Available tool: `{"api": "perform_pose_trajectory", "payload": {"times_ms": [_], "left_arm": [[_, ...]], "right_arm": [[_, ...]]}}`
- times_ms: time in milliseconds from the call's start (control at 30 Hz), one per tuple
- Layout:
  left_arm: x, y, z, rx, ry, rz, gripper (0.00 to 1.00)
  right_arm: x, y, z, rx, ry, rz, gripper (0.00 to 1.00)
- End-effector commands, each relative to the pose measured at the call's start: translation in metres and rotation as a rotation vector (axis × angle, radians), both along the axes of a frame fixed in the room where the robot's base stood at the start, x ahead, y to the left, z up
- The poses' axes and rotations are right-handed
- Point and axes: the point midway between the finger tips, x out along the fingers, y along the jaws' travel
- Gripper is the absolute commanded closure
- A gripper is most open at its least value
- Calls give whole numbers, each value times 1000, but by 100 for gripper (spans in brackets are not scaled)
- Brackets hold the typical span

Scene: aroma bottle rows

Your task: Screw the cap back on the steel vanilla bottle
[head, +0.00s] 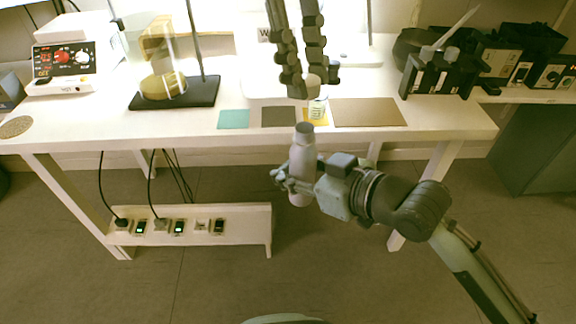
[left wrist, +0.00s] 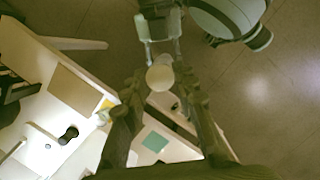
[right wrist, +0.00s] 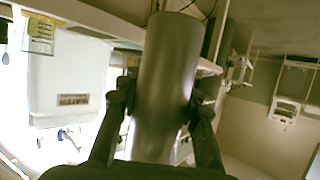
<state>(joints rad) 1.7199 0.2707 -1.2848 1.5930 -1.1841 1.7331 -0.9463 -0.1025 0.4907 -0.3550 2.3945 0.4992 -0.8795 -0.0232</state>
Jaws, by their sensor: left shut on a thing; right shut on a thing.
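The steel bottle (head: 303,154) is a plain grey cylinder with a narrower neck, held upright in front of the table's front edge. My right gripper (head: 297,182) is shut around its body; in the right wrist view the bottle (right wrist: 166,75) stands between both fingers (right wrist: 160,105). My left gripper (head: 306,90) points down from above and is shut on a small pale round cap (head: 313,83). In the left wrist view the cap (left wrist: 160,77) sits between the fingertips (left wrist: 160,88). In the head view the cap appears above the bottle's mouth, apart from it. No label shows on the bottle.
On the white table (head: 230,142) lie teal (head: 234,119), dark grey (head: 279,117), yellow and tan (head: 368,112) mats. A small pale jar (head: 318,108) stands on the yellow one. A stand (head: 175,92) is at left, black holders (head: 440,80) at right. Below is a low power-socket shelf (head: 247,222).

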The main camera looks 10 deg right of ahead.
Motion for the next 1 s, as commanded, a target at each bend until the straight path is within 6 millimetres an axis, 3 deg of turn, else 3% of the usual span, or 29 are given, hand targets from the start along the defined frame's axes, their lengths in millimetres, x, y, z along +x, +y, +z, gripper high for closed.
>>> {"api": "perform_pose_trajectory", "payload": {"times_ms": [267, 700, 1000], "left_arm": [[0, 1, -4, 0, 0, 0, 82], [1, 1, -39, 1, -1, 0, 82], [1, 1, -40, 0, 0, 0, 82]], "right_arm": [[0, 0, 1, 1, -2, 0, 100], [0, 0, 1, 1, -2, 0, 100], [0, 0, 1, 1, -1, 0, 100]]}}
